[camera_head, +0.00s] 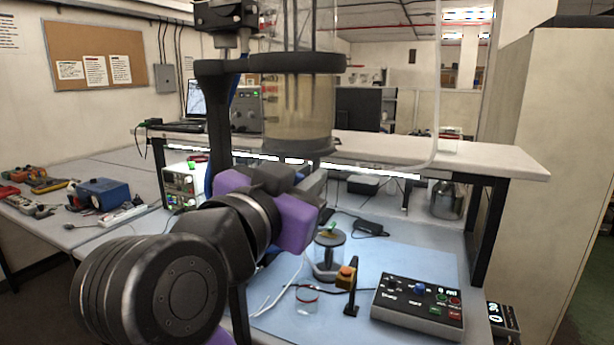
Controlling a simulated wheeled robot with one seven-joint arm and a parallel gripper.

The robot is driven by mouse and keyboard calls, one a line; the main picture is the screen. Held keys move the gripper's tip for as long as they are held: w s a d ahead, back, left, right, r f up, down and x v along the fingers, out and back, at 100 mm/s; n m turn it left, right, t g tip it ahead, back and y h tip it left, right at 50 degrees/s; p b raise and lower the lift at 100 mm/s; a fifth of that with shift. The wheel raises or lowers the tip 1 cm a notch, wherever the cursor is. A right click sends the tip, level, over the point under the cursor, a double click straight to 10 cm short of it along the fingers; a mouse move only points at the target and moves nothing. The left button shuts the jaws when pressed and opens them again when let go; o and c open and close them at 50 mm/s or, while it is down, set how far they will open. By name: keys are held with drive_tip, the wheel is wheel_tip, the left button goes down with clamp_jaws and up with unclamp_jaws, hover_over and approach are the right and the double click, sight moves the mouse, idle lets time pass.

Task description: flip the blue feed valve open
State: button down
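A clear cylinder (298,112) with cloudy tan liquid hangs in a black ring on a dark stand (217,125) at the upper centre. My arm comes up from the lower left, and my gripper (316,182) is just below the cylinder's base. The gripper is seen from behind and at an angle, so I cannot tell whether its fingers are apart or hold anything. I cannot make out the blue feed valve for certain; my purple and black wrist covers much of the area under the cylinder.
A control box (418,305) with knobs and buttons sits on the blue mat (405,262).

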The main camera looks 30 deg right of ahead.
drive_tip(key=shift+w+a+r+n+p, duration=0.15)
drive_tip(key=shift+n+p, duration=0.15)
drive_tip(key=shift+n, duration=0.2)
drive_tip(key=shift+w+n+p, duration=0.1)
drive_tip(key=shift+n+p, duration=0.15)
drive_tip(key=shift+n, duration=0.25)
drive_tip(key=shift+w+a+n, duration=0.1)
drive_tip(key=shift+w+n, duration=0.05)
drive_tip(key=shift+n, duration=0.45)
drive_tip(key=c, duration=1.4)
unclamp_jaws()
drive_tip(key=shift+c, duration=0.2)
drive_tip(key=shift+a, duration=0.1)
